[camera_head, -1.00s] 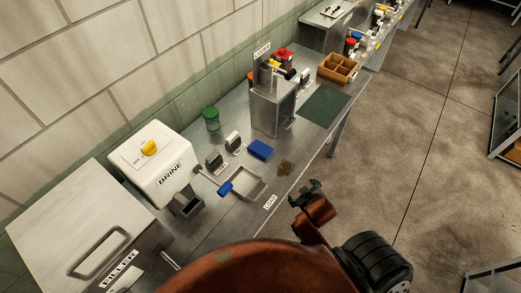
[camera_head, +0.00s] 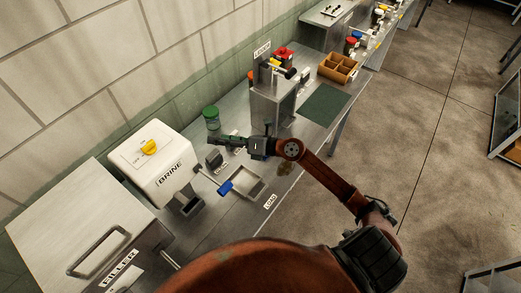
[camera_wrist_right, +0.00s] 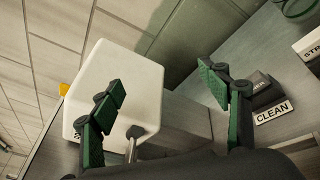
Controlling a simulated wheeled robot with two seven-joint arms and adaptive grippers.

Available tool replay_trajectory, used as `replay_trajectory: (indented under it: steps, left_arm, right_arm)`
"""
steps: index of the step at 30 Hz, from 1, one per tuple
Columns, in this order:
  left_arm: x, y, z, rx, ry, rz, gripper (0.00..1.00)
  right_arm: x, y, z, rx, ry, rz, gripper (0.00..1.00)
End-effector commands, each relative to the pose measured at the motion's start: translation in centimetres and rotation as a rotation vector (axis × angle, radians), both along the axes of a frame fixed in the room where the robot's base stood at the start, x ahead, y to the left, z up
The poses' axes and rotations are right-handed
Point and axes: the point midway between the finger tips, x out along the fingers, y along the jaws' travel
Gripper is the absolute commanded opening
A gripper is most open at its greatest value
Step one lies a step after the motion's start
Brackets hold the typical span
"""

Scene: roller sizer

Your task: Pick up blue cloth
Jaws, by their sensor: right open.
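The blue cloth does not show now; in the head view my right gripper's wrist covers the spot where a folded blue piece lay on the metal bench (camera_head: 222,230). My right gripper (camera_head: 222,141) reaches in over the bench with its fingers pointing left, just below the green-lidded jar. In the right wrist view the right gripper (camera_wrist_right: 160,88) is open, with green-padded fingers spread and nothing between them. My left gripper is not in view.
The white BRINE box (camera_head: 152,160) stands left of the gripper; it also shows in the wrist view (camera_wrist_right: 130,75). A blue-handled lever (camera_head: 225,187) and shallow metal tray (camera_head: 248,190) lie below.

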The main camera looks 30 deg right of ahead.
Motion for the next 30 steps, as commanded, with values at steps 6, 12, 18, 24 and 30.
replay_trajectory:
  steps: [6, 12, 18, 24, 30]
  left_arm:
    - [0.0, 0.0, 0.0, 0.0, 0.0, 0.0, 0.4]
    - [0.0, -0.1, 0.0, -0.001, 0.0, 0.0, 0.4]
    - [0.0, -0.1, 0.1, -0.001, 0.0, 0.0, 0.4]
    - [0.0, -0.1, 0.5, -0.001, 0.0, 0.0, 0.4]
    - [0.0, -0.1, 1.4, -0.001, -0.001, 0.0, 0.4]
  right_arm:
    - [1.0, -7.6, -10.5, -0.671, 0.193, 0.173, 0.7]
    - [0.4, -17.0, -13.6, -0.998, 0.397, 0.188, 0.7]
    - [0.1, -19.9, -14.7, -1.078, 0.472, 0.184, 0.7]
    - [1.0, -19.5, -16.6, -1.076, 0.47, 0.185, 0.7]
    - [2.4, -19.1, -18.8, -1.072, 0.47, 0.184, 0.7]
